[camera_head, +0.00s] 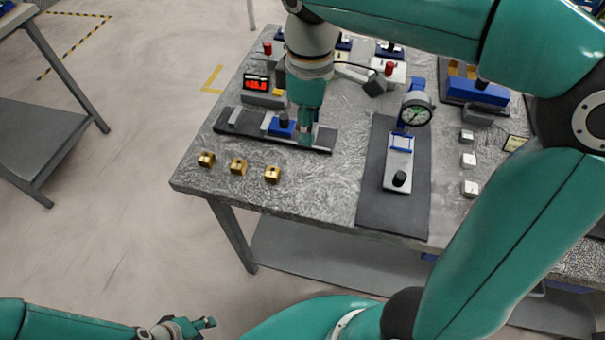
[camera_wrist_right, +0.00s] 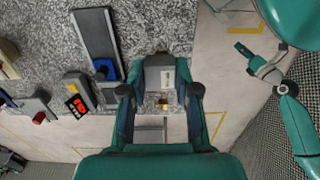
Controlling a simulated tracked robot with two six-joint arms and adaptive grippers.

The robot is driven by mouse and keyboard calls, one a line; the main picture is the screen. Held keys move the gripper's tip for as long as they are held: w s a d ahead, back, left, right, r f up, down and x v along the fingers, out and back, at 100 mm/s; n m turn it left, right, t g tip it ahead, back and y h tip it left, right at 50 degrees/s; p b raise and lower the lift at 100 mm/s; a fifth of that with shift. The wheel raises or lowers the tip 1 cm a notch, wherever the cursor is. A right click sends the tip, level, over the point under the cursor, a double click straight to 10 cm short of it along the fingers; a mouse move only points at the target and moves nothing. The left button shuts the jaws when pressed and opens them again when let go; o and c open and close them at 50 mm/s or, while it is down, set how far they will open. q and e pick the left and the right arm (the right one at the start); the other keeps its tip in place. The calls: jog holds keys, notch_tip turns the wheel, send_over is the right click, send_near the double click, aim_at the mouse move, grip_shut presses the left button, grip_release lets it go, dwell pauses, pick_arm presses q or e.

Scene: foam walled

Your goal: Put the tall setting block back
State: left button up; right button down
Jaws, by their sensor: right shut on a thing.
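My right gripper (camera_head: 306,138) is low over the left part of the grey speckled table (camera_head: 325,185), at the right end of a dark rail with a blue slider (camera_head: 280,126). In the right wrist view the right gripper (camera_wrist_right: 160,92) is shut on a grey block with a pale label (camera_wrist_right: 158,75), which looks like the tall setting block. In the head view the fingers mostly hide this block. I cannot tell whether it touches the table. My left gripper (camera_head: 203,323) is away from the table at the bottom left, apparently empty; its opening is unclear.
Several small brass blocks (camera_head: 238,167) line the front left edge. A red digital display (camera_head: 256,82) stands behind the rail. A dial gauge stand (camera_head: 416,113) is on a dark mat (camera_head: 375,205) to the right, with small silver blocks (camera_head: 468,160) beyond.

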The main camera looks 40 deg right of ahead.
aim_at(307, 185)
notch_tip(307, 185, down, 16)
jog(key=shift+f+b, duration=0.15)
jog(key=shift+b, duration=0.45)
jog(key=shift+f, duration=0.2)
jog(key=c, duration=0.8)
grip_release()
jog(key=shift+c, duration=0.2)
jog(key=shift+r, duration=0.1)
jog(key=shift+r, duration=0.1)
jog(key=shift+r, duration=0.2)
notch_tip(307, 185, up, 12)
jog(key=p, duration=0.1)
jog(key=shift+f, duration=0.2)
